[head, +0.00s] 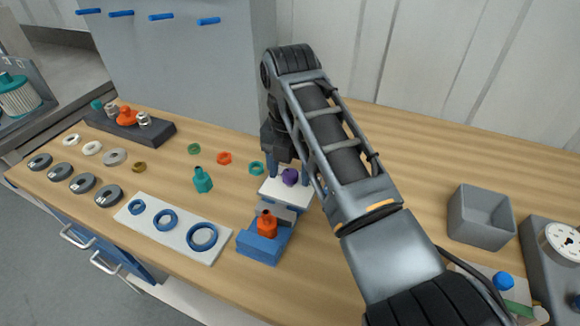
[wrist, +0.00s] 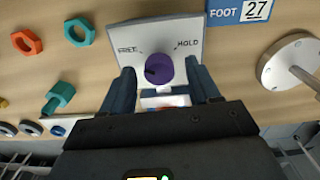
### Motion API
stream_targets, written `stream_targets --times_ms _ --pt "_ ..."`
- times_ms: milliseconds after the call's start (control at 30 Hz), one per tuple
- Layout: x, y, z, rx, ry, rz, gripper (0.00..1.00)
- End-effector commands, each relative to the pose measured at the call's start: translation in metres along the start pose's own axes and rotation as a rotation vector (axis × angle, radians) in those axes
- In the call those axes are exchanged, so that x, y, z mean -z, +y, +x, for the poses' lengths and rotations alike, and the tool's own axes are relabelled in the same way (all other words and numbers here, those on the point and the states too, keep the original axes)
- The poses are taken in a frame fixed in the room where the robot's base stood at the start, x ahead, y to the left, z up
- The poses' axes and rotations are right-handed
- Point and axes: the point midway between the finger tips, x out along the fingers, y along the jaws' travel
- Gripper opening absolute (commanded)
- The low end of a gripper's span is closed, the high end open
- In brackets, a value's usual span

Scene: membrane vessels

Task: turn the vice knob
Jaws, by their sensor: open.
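The vice knob (head: 290,177) is purple and stands on a white plate (head: 283,193) at the back end of the vice. In the wrist view the knob (wrist: 159,69) is round with a dark mark on its left side, between the printed words FREE and HOLD. My gripper (wrist: 166,80) is open, with one dark blue finger on each side of the knob and gaps visible. The vice's blue block (head: 264,246) is nearer the front edge and bears an orange fitting (head: 267,224). Part of the vice is hidden by my gripper in the wrist view.
A white board with blue rings (head: 181,229) lies left of the vice. A teal fitting (head: 202,180) and several coloured nuts lie on the bench beyond it. A grey bin (head: 481,217) stands at right. A FOOT 27 label (wrist: 239,12) shows beside the knob plate.

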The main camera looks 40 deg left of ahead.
Motion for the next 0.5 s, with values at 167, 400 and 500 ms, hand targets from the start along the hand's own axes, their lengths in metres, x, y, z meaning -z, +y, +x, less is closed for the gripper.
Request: stream_targets --times_ms 167,400,500 --pt "-0.0001 0.0001 0.0011 0.0 0.0 0.0 0.61" --pt "-0.0001 0.0001 0.0008 0.0 0.0 0.0 0.46" --pt "-0.0001 0.0 0.0007 0.0 0.0 0.0 0.36"
